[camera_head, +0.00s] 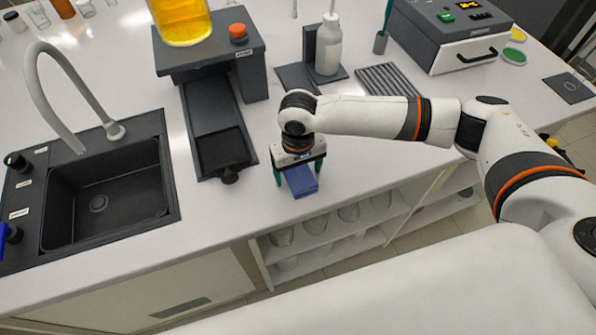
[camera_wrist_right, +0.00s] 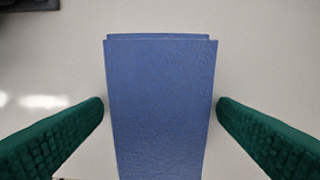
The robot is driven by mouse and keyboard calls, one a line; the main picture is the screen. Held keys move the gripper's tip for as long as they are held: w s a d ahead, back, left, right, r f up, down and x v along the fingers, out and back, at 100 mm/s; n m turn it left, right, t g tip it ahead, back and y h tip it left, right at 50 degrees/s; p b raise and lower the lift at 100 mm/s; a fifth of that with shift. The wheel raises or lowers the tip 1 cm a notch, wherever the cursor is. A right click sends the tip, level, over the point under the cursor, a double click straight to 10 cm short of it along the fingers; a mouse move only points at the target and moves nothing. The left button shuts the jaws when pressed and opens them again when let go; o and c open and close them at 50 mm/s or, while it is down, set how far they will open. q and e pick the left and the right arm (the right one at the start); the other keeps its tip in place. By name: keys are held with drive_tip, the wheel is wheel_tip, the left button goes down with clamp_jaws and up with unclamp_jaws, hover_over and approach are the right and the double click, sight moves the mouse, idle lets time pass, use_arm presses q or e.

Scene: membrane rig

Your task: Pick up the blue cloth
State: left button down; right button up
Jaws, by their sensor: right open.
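The blue cloth (camera_head: 301,181) lies folded on the white counter near its front edge, right of the black tray. In the right wrist view the cloth (camera_wrist_right: 160,105) fills the middle, with a second layer showing at its far edge. My right gripper (camera_head: 298,180) is over the cloth, pointing down. Its green fingers stand open on either side of the cloth, with a narrow space near each fingertip in the right wrist view (camera_wrist_right: 160,108). Whether the fingers touch the counter is not clear. My left gripper is not in view.
A black sink (camera_head: 105,195) with a grey faucet is at the left. A dark stand (camera_head: 212,60) with a yellow-filled vessel and a tray (camera_head: 222,150) is left of the gripper. A white bottle (camera_head: 328,48), a ribbed mat (camera_head: 388,80) and a boxed device (camera_head: 450,35) stand behind.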

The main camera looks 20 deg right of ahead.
sight(298, 171)
drive_tip(key=c, duration=1.1)
drive_tip(key=shift+o, duration=0.2)
wheel_tip(298, 171, up, 10)
drive_tip(key=b, duration=0.1)
drive_tip(key=o, duration=0.4)
drive_tip(key=c, duration=0.3)
